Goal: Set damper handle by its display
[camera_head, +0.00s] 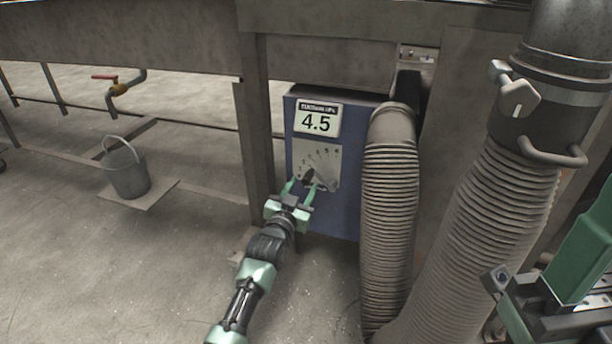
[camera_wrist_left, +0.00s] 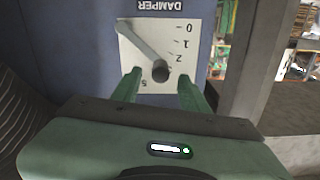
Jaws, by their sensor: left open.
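A blue box (camera_head: 335,215) carries a display (camera_head: 317,120) reading 4.5 and, below it, a pale scale plate (camera_head: 328,157). In the left wrist view the plate (camera_wrist_left: 140,50) appears upside down, with a DAMPER label (camera_wrist_left: 159,5) and numbers from 0 to 5. The damper handle (camera_wrist_left: 140,47) is a grey lever with a dark round knob (camera_wrist_left: 160,71) near the 2 to 3 side of the arc. My left gripper (camera_head: 302,184) is open, its fingertips (camera_wrist_left: 159,80) on either side of the knob, with gaps visible. My right gripper (camera_head: 520,295) is partly seen at lower right; its jaws are unclear.
Ribbed hoses (camera_head: 388,210) stand just right of the box, with a light lever (camera_head: 514,104) on the thick duct. A metal post (camera_head: 257,130) stands left of it. A bucket (camera_head: 126,172) and a red-handled tap (camera_head: 106,78) are farther left. The floor between is open.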

